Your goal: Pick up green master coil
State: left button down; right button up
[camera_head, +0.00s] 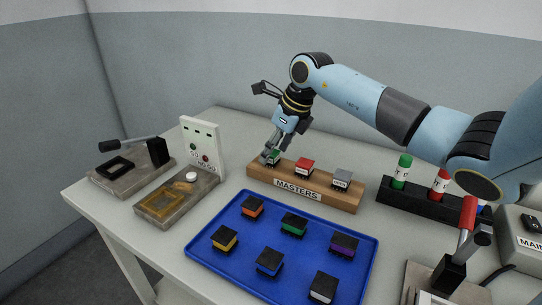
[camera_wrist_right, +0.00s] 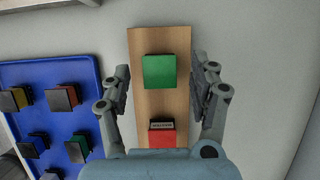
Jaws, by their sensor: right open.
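The green master coil (camera_head: 273,157) sits at the left end of the wooden MASTERS block (camera_head: 263,175) in the head view. In the right wrist view the coil (camera_wrist_right: 159,71) shows its green top from above. My right gripper (camera_head: 268,155) is at that coil, pointing down. In the wrist view its fingers (camera_wrist_right: 160,80) are open, one on each side of the block, with the coil between them and gaps on both sides. My left gripper is not in view.
A red master (camera_head: 304,167) and a grey master (camera_head: 342,178) share the block. A blue tray (camera_head: 216,257) with several coloured coils lies in front. A rack (camera_head: 424,203) with coloured bottles stands right. A panel and fixtures (camera_head: 178,195) stand left.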

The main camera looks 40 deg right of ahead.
jog(key=shift+w+f, duration=0.2)
jog(key=shift+f, duration=0.3)
jog(key=shift+c, duration=0.3)
jog(key=c, duration=1.1)
jog(key=shift+c, duration=0.4)
jog(key=shift+r, duration=0.15)
